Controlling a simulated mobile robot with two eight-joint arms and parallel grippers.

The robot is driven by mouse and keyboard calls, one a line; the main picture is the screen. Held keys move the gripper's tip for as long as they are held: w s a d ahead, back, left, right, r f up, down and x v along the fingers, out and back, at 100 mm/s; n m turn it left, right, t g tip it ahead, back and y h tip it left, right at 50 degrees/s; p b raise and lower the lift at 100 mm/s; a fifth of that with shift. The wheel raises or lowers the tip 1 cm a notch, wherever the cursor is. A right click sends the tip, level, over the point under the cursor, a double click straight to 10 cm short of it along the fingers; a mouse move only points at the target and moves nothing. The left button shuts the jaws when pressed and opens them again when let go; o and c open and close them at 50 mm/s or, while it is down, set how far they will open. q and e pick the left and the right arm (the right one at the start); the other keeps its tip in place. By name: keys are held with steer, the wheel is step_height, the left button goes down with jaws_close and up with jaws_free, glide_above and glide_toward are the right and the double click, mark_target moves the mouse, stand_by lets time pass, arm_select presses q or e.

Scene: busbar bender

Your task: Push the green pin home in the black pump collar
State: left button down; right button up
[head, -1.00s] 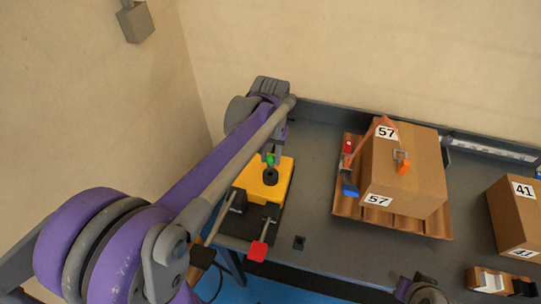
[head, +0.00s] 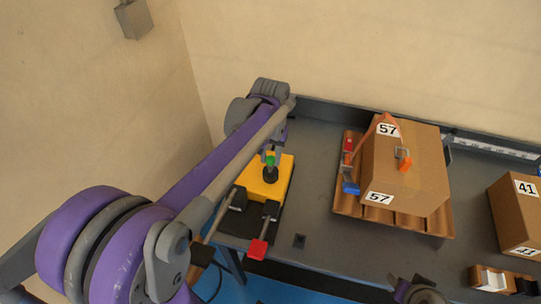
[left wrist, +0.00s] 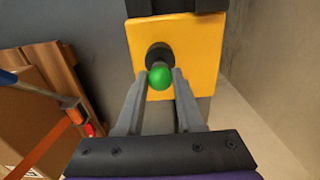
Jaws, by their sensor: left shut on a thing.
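The green pin (head: 270,160) stands at the black pump collar (head: 270,175) on the yellow block of the bender. In the left wrist view the round green head of the pin (left wrist: 160,76) shows between the fingertips, in front of the black collar (left wrist: 158,54). My left gripper (head: 269,154) is shut on the green pin, right above the collar; it also shows in the left wrist view (left wrist: 159,78). The pin's shaft and its depth in the collar are hidden. A small part of my right arm shows at the bottom edge; its gripper cannot be made out.
The yellow block (head: 284,172) sits at the grey bench's left end, with a red-tipped lever (head: 258,249) in front. A strapped carton (head: 420,170) on a brown pallet (head: 400,219) stands to the right. Another carton (head: 515,214) is farther right.

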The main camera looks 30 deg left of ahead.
mark_target(271, 158)
arm_select(q)
steer(key=shift+f+b, duration=0.65)
steer(key=shift+f, duration=0.55)
steer(key=shift+c, duration=2.2)
jaws_free()
steer(key=shift+r, duration=0.1)
step_height(271, 158, up, 11)
steer(key=shift+f+p, duration=0.15)
steer(key=shift+p, duration=0.25)
steer(key=s+d+f+m+t, duration=0.1)
steer(key=s+d+f+t, duration=0.1)
steer(key=s+f, duration=0.2)
steer(key=s+d+f+t, duration=0.1)
steer(key=s+d+f, duration=0.1)
steer(key=s+f, duration=0.2)
steer(key=s+d+f+m+t, duration=0.1)
steer(key=s+d+f+t, duration=0.1)
steer(key=s+f, duration=0.2)
steer(key=shift+s+d+f+m+t, duration=0.1)
steer(key=shift+s+d+m+t, duration=0.1)
steer(key=shift+s, duration=0.55)
steer(key=shift+s+d+m+t, duration=0.1)
steer(key=shift+s+d, duration=0.1)
steer(key=shift+s, duration=0.55)
